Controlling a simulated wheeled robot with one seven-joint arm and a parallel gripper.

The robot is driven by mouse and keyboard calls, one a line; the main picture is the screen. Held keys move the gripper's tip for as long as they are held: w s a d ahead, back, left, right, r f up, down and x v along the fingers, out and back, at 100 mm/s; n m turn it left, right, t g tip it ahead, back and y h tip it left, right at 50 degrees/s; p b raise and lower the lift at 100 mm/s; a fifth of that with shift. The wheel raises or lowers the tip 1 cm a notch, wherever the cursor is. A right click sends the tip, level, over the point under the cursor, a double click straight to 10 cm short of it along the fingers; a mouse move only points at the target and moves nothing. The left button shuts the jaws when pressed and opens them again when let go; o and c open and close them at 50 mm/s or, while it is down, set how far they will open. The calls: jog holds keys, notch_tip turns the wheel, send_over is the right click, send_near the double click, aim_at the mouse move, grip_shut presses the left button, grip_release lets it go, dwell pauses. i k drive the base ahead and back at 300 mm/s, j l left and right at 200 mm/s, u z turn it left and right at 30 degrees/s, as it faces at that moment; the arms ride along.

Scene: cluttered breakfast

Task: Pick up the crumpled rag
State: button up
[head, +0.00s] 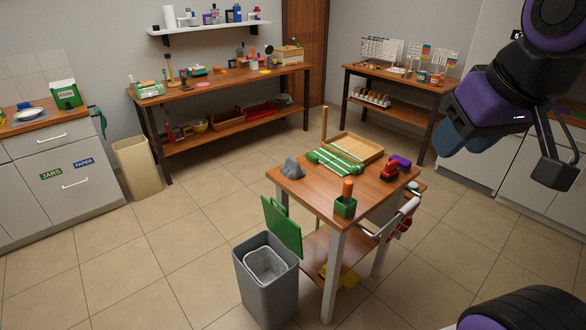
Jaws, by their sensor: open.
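A grey crumpled lump that looks like the rag (293,168) lies on the left part of the small wooden table (312,196). A green and white striped cloth (330,161) lies flat beside it to the right, at the wooden tray. My gripper (508,165) hangs in the air at the upper right, open and empty, well apart from the rag. Nothing hides the rag from the head camera.
The small table also holds a wooden tray (353,147), a green block with an orange handle (345,201), a red object (389,171) and a purple object (401,161). A grey bin (266,290) stands at its front left.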

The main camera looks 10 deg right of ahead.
aim_at(291, 168)
jog(key=i+j+z, duration=0.1)
jog(key=i+j, duration=0.25)
jog(key=i+j+z, duration=0.15)
jog(key=i+j, duration=0.2)
jog(key=i+j+z, duration=0.1)
jog(key=i+j, duration=0.2)
jog(key=j, duration=0.15)
jog(key=i+j+z, duration=0.1)
jog(key=i+j, duration=0.2)
jog(key=j, duration=0.15)
jog(key=i+j+z, duration=0.1)
jog(key=i+j, duration=0.15)
jog(key=j, duration=0.2)
